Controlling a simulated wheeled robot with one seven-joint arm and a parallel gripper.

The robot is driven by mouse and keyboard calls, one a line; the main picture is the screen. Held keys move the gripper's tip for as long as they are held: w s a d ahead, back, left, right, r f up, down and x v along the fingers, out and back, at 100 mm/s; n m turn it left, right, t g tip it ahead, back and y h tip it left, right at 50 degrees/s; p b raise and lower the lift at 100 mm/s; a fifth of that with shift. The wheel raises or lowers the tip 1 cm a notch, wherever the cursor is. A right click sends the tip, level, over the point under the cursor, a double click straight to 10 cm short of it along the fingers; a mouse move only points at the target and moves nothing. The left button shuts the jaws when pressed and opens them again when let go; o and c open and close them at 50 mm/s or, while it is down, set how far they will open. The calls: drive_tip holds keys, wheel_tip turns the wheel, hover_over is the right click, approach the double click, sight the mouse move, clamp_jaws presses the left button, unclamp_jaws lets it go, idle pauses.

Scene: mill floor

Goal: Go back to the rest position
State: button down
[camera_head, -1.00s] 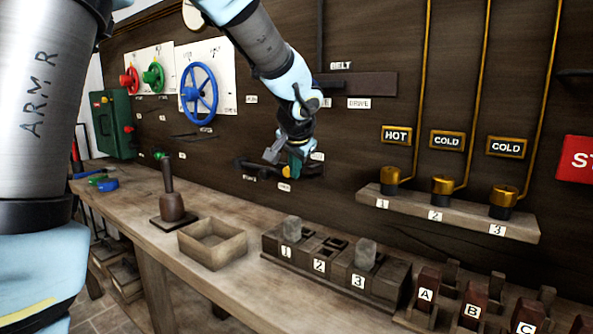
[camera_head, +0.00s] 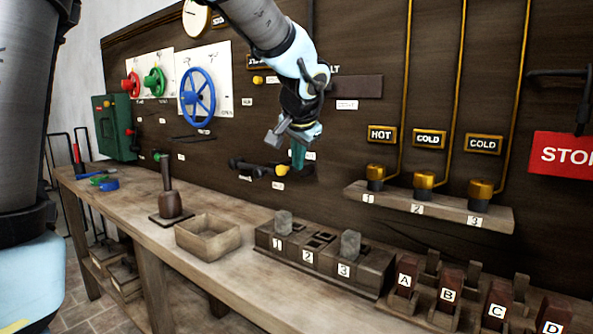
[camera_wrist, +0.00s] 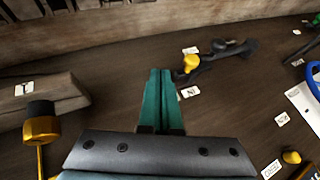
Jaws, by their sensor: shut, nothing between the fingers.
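My gripper (camera_head: 299,155) hangs in front of the dark wall panel, above the bench, in the head view. In the wrist view its two green fingers (camera_wrist: 158,97) lie together with nothing between them. A dark lever with a yellow knob (camera_head: 281,170) is mounted on the panel just left of and below the fingertips. The yellow knob (camera_wrist: 191,62) also shows in the wrist view, right of the fingertips. I cannot tell how far the fingers are from the panel.
The bench carries an open wooden box (camera_head: 208,246), a dark plunger-like tool (camera_head: 171,204), a numbered block holder (camera_head: 296,258) and lettered levers (camera_head: 447,290). A shelf (camera_head: 428,207) with brass valves stands out right of the gripper. A blue wheel (camera_head: 197,91) is at the left.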

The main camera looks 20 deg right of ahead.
drive_tip(key=shift+v, duration=2.3)
